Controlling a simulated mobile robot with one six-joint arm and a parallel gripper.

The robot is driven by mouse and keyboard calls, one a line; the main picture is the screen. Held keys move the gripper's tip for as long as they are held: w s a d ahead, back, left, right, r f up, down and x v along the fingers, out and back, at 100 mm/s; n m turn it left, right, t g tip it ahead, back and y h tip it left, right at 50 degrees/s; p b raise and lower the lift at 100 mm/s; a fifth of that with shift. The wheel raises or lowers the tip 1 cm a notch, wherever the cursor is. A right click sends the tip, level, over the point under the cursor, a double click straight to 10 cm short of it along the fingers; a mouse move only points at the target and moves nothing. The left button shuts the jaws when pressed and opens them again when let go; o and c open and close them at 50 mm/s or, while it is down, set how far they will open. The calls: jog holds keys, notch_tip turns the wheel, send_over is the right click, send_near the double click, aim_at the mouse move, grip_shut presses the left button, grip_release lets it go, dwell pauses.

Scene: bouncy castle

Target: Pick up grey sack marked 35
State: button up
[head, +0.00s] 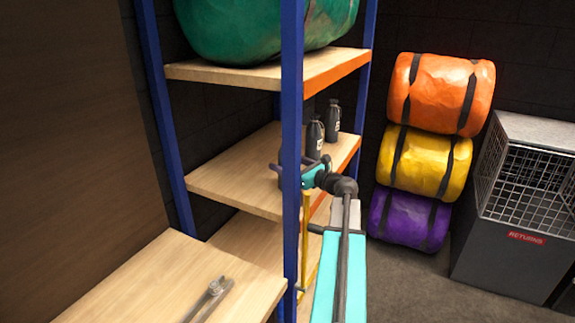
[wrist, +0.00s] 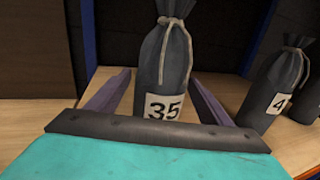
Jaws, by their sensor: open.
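The grey sack marked 35 (wrist: 165,75) stands upright on a wooden shelf in the wrist view, its neck tied with a pale cord and its white label facing me. My gripper (wrist: 160,85) is open, with one purple finger on each side of the sack's lower part. I cannot tell whether either finger touches it. In the head view my gripper (head: 303,168) is at the middle shelf (head: 235,180), partly behind the blue post. The sack marked 35 is mostly hidden there by the post.
Another grey sack (wrist: 275,85), its label starting with 4, stands right of it. Two dark sacks (head: 333,117) (head: 315,138) show on the shelf. A blue post (head: 291,120) stands close to my gripper. Stacked rolls (head: 425,165) and a returns cage (head: 520,200) are at right.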

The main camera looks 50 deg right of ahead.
aim_at(279, 153)
jog(key=shift+w+p, duration=0.6)
jog(key=shift+w, duration=1.3)
jog(key=c, duration=1.6)
jog(key=shift+r, duration=0.2)
jog(key=shift+r+b, duration=0.55)
jog(key=shift+r, duration=0.6)
jog(key=s+d+b, duration=0.1)
jog(key=s, duration=0.4)
jog(key=s+d+r+b, duration=0.1)
jog(key=s, duration=0.4)
jog(key=s+d+r+b, duration=0.1)
jog(key=s, duration=0.4)
jog(key=shift+s+r+b, duration=0.15)
jog(key=shift+s+b, duration=0.15)
jog(key=shift+s, duration=0.05)
